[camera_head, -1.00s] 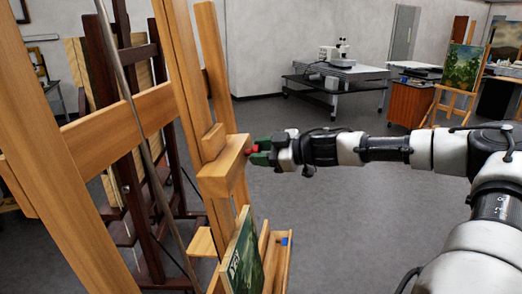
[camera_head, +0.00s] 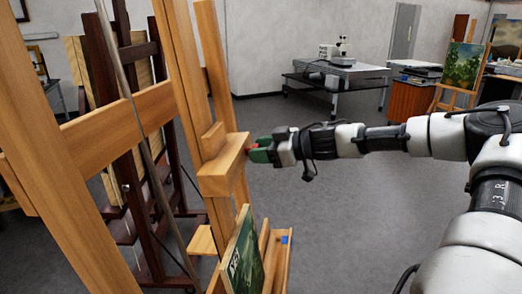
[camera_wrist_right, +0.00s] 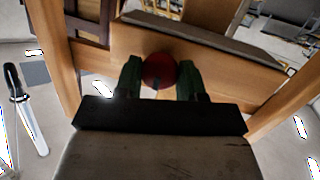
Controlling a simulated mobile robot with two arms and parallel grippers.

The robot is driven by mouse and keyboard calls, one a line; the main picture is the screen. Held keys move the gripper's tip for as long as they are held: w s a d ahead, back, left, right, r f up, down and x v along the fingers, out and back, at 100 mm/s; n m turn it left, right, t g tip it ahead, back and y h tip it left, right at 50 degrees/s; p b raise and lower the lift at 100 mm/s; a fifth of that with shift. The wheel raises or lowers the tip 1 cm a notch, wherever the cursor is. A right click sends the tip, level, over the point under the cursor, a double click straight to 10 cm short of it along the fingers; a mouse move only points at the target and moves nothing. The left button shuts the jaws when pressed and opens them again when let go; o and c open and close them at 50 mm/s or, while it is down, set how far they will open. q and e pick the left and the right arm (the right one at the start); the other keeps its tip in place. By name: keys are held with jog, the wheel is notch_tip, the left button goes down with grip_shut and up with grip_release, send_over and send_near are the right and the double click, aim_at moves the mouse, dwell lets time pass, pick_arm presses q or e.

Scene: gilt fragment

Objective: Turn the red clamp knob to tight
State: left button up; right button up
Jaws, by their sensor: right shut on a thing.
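The red clamp knob (camera_wrist_right: 159,71) sits on the side of the wooden easel's block (camera_head: 219,176). In the head view only a small bit of the knob (camera_head: 249,150) shows, partly hidden by my gripper. My right gripper (camera_head: 258,151), with green fingers, reaches in from the right and is shut on the knob. In the right wrist view its two green fingers (camera_wrist_right: 160,80) stand on either side of the knob, and a dark mark shows on the knob's lower face. My left gripper is not in view.
A dark green painting (camera_head: 243,258) stands on the easel's lower ledge (camera_head: 281,262). A dark wooden easel (camera_head: 157,226) stands behind the near one. A table with a microscope (camera_head: 336,71) is at the back. Grey floor is open right of the easel.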

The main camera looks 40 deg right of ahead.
jog(key=o, duration=0.9)
jog(key=shift+s+d, duration=0.1)
jog(key=shift+s, duration=0.05)
jog(key=b+v, duration=0.4)
jog(key=v, duration=0.6)
jog(key=shift+s, duration=0.2)
jog(key=shift+d+r, duration=0.1)
jog(key=shift+d, duration=0.05)
